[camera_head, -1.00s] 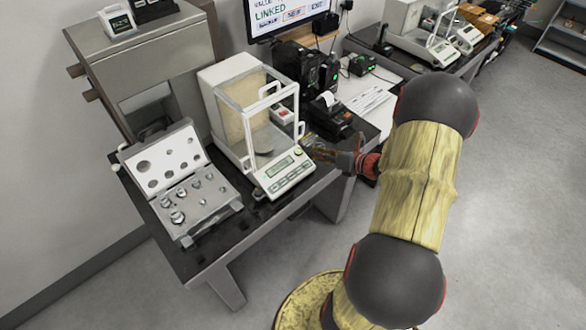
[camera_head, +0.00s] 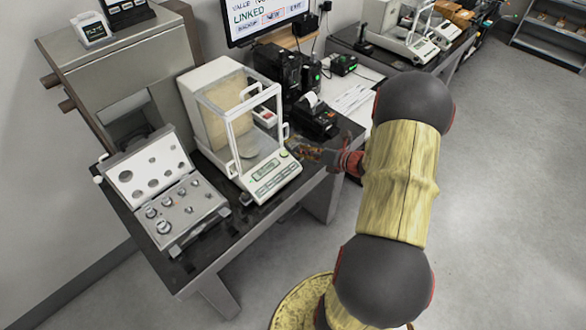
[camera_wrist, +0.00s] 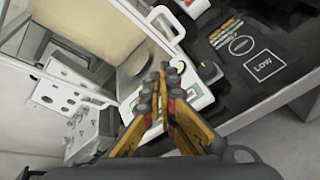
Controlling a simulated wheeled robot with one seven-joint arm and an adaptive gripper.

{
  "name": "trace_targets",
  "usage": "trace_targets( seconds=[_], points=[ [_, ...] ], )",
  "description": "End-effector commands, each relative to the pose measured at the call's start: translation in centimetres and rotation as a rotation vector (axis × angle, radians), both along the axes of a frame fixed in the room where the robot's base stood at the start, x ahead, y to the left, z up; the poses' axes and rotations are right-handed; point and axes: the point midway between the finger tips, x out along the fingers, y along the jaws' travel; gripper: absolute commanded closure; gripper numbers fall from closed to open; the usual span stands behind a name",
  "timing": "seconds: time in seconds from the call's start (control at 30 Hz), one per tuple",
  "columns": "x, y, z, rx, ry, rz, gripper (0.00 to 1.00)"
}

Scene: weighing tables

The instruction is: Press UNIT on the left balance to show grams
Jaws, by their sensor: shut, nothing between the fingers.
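The left balance (camera_head: 232,128) stands on the near dark table, with a glass draft shield around its pan. Its front panel (camera_head: 272,176) has a small greenish display (camera_head: 265,171) and a row of buttons whose labels are too small to read. My gripper (camera_head: 292,147) is at the panel's right end, close to a round yellowish-green button (camera_head: 284,153). In the wrist view my gripper (camera_wrist: 168,72) has its fingers together and empty, above the white panel (camera_wrist: 190,88). The fingers hide much of the panel there. I cannot tell whether they touch it.
An open case of weights (camera_head: 178,205) lies left of the balance. A small printer (camera_head: 313,117) and black boxes stand behind it, below a monitor (camera_head: 268,15). A second balance (camera_head: 400,30) is on the far table. Floor at right is clear.

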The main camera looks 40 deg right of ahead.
Motion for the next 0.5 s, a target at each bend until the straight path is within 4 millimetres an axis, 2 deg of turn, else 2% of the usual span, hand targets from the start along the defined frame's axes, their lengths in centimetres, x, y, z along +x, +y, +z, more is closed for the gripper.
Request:
trace_targets(
  seconds=[0.03, 0.2, 0.5],
  points=[
    [0.2, 0.1, -1.0, 0.000, 0.001, 0.001, 1.00],
    [0.9, 0.1, -3.2, 0.001, 0.002, 0.000, 1.00],
    [2.2, 0.2, -6.3, 0.001, 0.001, 0.000, 1.00]
  ],
)
